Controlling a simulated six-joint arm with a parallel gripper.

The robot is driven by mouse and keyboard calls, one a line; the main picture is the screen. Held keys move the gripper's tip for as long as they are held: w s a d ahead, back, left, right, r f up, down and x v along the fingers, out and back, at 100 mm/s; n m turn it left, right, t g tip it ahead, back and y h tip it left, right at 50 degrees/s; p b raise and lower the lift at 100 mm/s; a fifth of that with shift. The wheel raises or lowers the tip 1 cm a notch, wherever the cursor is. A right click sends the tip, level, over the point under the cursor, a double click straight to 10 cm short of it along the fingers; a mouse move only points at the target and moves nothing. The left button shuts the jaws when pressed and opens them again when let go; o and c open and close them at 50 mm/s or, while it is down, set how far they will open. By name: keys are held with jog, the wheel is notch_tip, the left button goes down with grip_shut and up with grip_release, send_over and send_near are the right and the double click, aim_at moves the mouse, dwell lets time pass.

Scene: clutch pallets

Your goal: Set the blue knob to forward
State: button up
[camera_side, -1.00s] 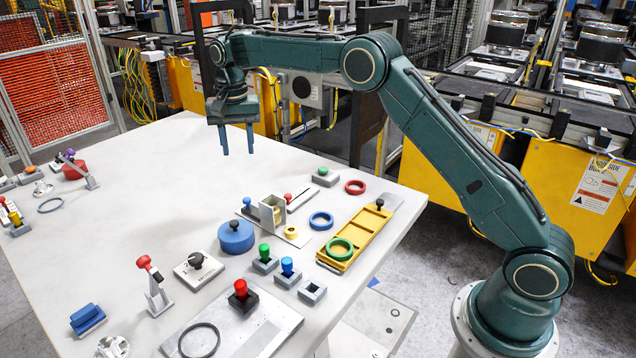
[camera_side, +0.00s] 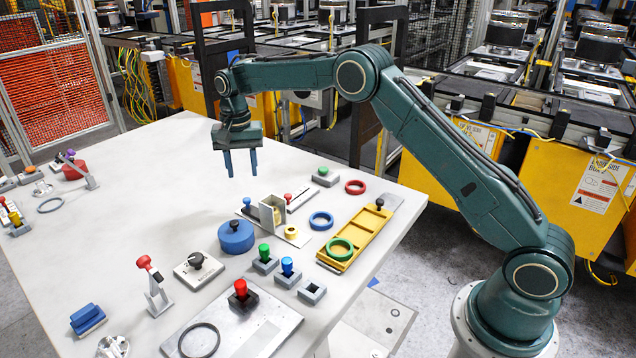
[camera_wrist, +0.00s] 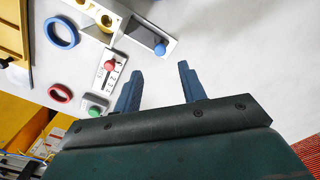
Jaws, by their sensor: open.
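A small blue knob (camera_side: 247,203) stands on the left end of a light plate that also bears a grey open box. In the wrist view the blue knob (camera_wrist: 160,49) shows round at the plate's end, just ahead of the gap between the fingertips. Its setting cannot be read. My gripper (camera_side: 241,174) is open and empty, pointing down above the table and above the knob. In the wrist view both fingers of my gripper (camera_wrist: 159,72) are apart with nothing between them.
The grey box (camera_side: 272,212) and a red-knobbed slider (camera_side: 288,196) stand right of the knob. A blue round lidded piece (camera_side: 236,237), a blue-topped switch (camera_side: 287,267) and a green-topped switch (camera_side: 264,253) are nearer the front.

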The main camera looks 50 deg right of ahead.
aim_at(247, 199)
notch_tip(247, 199, down, 8)
jog(key=shift+f, duration=0.1)
dwell(0.4)
jog(key=shift+c, duration=0.4)
grip_shut()
